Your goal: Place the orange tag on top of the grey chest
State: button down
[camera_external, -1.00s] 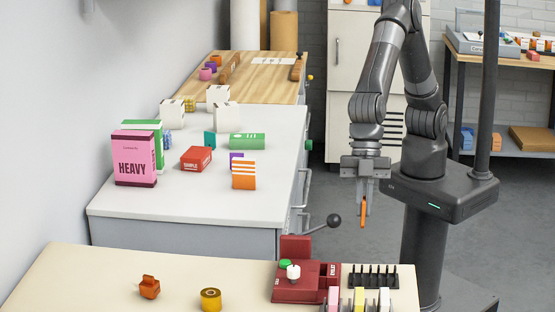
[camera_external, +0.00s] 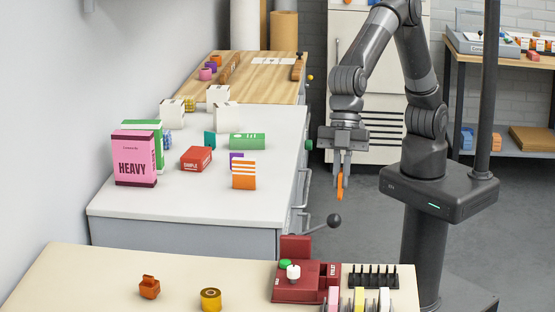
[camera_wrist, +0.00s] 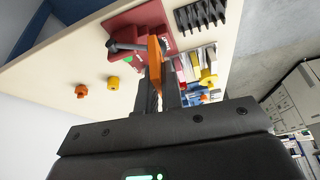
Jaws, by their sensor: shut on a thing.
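The orange tag (camera_external: 340,187) is a thin flat piece gripped between the fingers of my gripper (camera_external: 341,170). It hangs downward in open air to the right of the grey chest. In the wrist view the tag (camera_wrist: 154,52) stands out past the fingertips of my gripper (camera_wrist: 160,80), which is shut on it. The grey chest (camera_external: 270,212) has a pale flat top, a grey body and handles on its right side. The tag is apart from the chest.
On the chest stand a pink HEAVY box (camera_external: 134,158), a red box (camera_external: 196,158), an orange striped box (camera_external: 244,175) and a green box (camera_external: 247,141). Its front top is bare. A cream table (camera_external: 90,280) in front holds a red lever press (camera_external: 305,280) and a black rack (camera_external: 373,277).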

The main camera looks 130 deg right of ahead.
jog(key=w+d+f+m+t+h, duration=0.2)
jog(key=d+m, duration=0.6)
jog(key=d, duration=2.4)
jog(key=s+d+r+m+g+h, duration=0.1)
jog(key=s+d+m, duration=0.2)
jog(key=d, duration=0.6)
jog(key=s+d+r+m+g+h, duration=0.1)
jog(key=s+d+m+h, duration=0.2)
jog(key=d, duration=0.7)
jog(key=s+d+r+m+g, duration=0.1)
jog(key=s+d+m, duration=0.25)
jog(key=d, duration=0.55)
notch_tip(320, 180, down, 10)
jog(key=shift+n+t, duration=0.3)
jog(key=shift+n, duration=0.05)
jog(key=w+a+f, duration=0.2)
jog(key=w, duration=0.1)
jog(key=w+a+f, duration=0.2)
jog(key=w, duration=0.1)
jog(key=w+a+f, duration=0.2)
jog(key=w+a, duration=0.1)
jog(key=shift+a+f, duration=0.1)
jog(key=shift+f, duration=2.2)
jog(key=shift+f, duration=0.1)
